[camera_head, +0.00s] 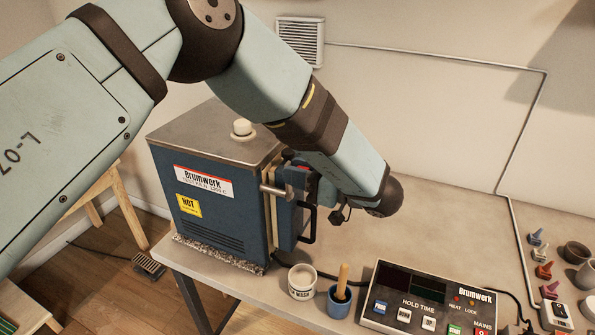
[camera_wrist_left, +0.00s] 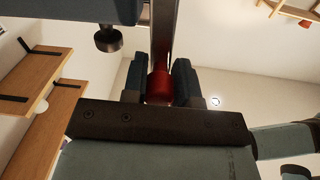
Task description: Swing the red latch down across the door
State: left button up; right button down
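The blue kiln (camera_head: 205,215) stands on the table with its door (camera_head: 288,222) facing right. My left arm reaches over it from the left, and the wrist is bent back towards the door side. In the head view the forearm hides most of the gripper and the latch; a little red shows near the top of the door. My right gripper is out of view.
A white wash pot (camera_head: 302,283), a blue pot (camera_head: 339,302) with a wooden handle and a control box (camera_head: 430,300) stand in front of the door side. Small tools and cups (camera_head: 576,252) lie at the right. The table behind the control box is clear.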

pick_arm(q)
grip_shut()
jog(key=shift+w, duration=0.1)
jog(key=shift+w+d+f+m, duration=0.2)
jog(key=shift+w+m, duration=0.4)
jog(key=shift+m, duration=0.55)
jog(key=shift+w+d+f+m, duration=0.2)
jog(key=shift+w+m, duration=0.45)
jog(key=shift+m, duration=0.45)
jog(key=shift+w+d+f+m, duration=0.1)
jog(key=shift+w+d+m, duration=0.15)
jog(key=shift+w+m, duration=0.65)
jog(key=shift+s+m, duration=0.25)
jog(key=shift+m, duration=0.1)
jog(key=o, duration=0.7)
grip_release()
jog(key=shift+s, duration=0.1)
jog(key=shift+c, duration=0.2)
